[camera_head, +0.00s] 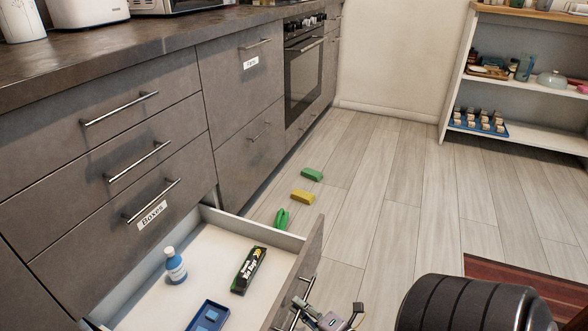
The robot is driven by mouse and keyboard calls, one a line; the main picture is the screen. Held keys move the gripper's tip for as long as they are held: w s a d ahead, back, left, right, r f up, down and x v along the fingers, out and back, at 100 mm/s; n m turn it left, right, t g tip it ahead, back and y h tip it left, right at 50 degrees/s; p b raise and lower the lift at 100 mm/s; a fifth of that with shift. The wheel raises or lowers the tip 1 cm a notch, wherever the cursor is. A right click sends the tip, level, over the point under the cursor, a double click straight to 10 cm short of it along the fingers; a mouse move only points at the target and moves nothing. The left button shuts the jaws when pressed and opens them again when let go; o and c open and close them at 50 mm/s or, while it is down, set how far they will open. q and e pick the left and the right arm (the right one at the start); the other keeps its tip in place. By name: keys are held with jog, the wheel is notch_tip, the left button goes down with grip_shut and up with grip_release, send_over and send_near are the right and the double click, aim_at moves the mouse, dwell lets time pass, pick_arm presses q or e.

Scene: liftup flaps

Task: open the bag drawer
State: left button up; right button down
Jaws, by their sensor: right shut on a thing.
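The bag drawer (210,222) is pulled out at the bottom of the grey cabinet. My right gripper (318,314) is at the outer side of the drawer front, shut on the drawer handle (305,291). The picture's bottom edge cuts off part of the drawer and of my arm. My left gripper is not in view.
A closed drawer labelled Boxes (135,218) is above the open one. An oven (303,70) is farther along. A green block (312,174), a yellow block (302,196) and a green item (282,219) lie on the floor. Shelves (520,95) stand at right; the middle floor is clear.

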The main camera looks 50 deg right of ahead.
jog(key=shift+s+d, duration=0.1)
jog(key=shift+s, duration=0.05)
jog(key=c, duration=1.7)
grip_release()
jog(key=s, duration=0.4)
jog(key=s+r, duration=0.1)
jog(key=s, duration=0.2)
jog(key=s+r, duration=0.1)
jog(key=s, duration=0.3)
jog(key=shift+s+a+r, duration=0.1)
jog(key=shift+s+a, duration=0.2)
jog(key=shift+s, duration=0.05)
